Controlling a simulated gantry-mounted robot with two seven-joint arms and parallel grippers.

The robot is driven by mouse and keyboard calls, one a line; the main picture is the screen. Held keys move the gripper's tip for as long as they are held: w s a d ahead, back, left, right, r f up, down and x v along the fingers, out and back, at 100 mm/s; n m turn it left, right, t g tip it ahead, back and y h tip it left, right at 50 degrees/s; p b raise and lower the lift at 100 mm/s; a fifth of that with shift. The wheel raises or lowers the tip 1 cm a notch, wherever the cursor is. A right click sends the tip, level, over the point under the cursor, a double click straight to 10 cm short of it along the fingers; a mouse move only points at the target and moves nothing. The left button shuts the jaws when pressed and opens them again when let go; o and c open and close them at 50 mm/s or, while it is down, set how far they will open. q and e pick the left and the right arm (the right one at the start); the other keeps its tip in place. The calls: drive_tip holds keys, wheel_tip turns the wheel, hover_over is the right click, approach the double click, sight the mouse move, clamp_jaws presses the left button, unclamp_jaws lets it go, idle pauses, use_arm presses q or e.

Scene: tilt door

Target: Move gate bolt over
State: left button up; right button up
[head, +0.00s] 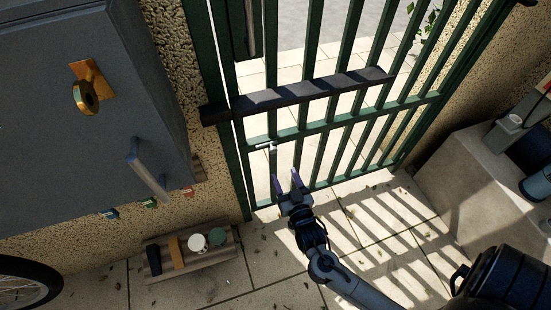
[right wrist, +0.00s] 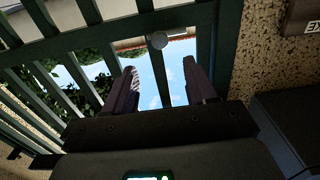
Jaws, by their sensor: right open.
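The green barred gate (head: 310,128) fills the upper middle of the head view and looks shut. A small silver bolt (head: 265,146) with a short handle sits at the gate's left edge, below the dark horizontal bar (head: 310,89). My right gripper (head: 286,181) is open and empty, with its fingers pointing at the gate just below the bolt in the picture. My left gripper is not in view.
A low wooden tray (head: 190,262) holds cups and small items on the floor. A concrete block (head: 490,185) stands at right. The paving before the gate is mostly clear.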

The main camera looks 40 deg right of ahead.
sight(274, 152)
drive_tip(key=b+x, duration=0.3)
drive_tip(key=x, duration=0.5)
drive_tip(key=shift+w+d, duration=0.25)
drive_tip(key=shift+w, duration=0.4)
drive_tip(key=shift+c, duration=0.4)
drive_tip(key=c, duration=1)
clamp_jaws()
drive_tip(key=shift+r, duration=0.1)
